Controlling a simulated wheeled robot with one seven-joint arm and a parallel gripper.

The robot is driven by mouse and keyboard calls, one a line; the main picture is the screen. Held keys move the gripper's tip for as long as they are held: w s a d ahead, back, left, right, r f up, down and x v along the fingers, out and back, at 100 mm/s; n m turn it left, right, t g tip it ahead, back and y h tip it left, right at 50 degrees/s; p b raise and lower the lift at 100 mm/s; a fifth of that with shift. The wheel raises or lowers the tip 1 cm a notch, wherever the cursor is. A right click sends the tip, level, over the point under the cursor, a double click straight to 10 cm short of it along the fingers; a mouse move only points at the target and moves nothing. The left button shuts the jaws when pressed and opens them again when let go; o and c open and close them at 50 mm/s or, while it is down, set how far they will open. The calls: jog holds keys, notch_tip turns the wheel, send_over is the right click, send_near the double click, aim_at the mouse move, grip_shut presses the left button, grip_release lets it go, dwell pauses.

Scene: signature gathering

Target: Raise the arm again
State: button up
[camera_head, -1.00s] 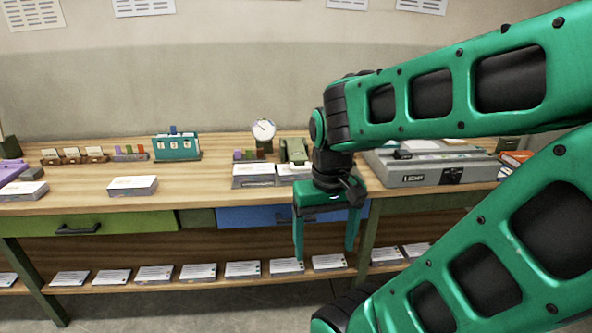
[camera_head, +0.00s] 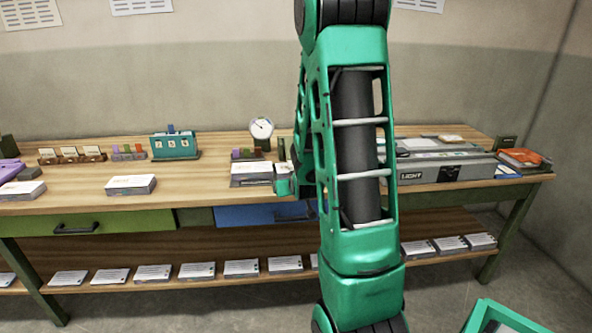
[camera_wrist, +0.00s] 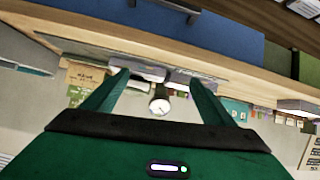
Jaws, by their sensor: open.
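My arm (camera_head: 350,150) stands nearly upright in the middle of the head view, its green link in front of the table. My gripper is mostly hidden behind it there; a small green part shows beside the link near the table's front edge. In the wrist view my gripper (camera_wrist: 158,78) is open, its two green fingers apart with nothing held between them. That view is upside down, with the table edge and the blue drawer (camera_wrist: 190,30) above the fingers. A round dial gauge (camera_wrist: 159,106) appears between the fingers, farther back.
The wooden table (camera_head: 200,180) carries paper stacks (camera_head: 131,185), a teal counter box (camera_head: 175,145), the dial gauge (camera_head: 261,130) and a grey machine (camera_head: 445,165). A lower shelf (camera_head: 130,283) holds several paper stacks. Open floor (camera_head: 520,270) shows at the right.

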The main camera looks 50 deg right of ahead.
jog(key=w+d+t+h, duration=0.1)
jog(key=w+d, duration=0.2)
jog(key=d, duration=0.1)
jog(key=w+d+f+m+t+h, duration=0.1)
jog(key=w+d+t+h, duration=0.1)
jog(key=w+d, duration=0.1)
jog(key=w+d+t+h, duration=0.1)
jog(key=w+d, duration=0.2)
jog(key=d, duration=0.2)
jog(key=shift+w+d+f+m+t+h, duration=0.25)
jog(key=shift+w+d+m+t+h, duration=0.05)
jog(key=shift+w+m+h, duration=0.1)
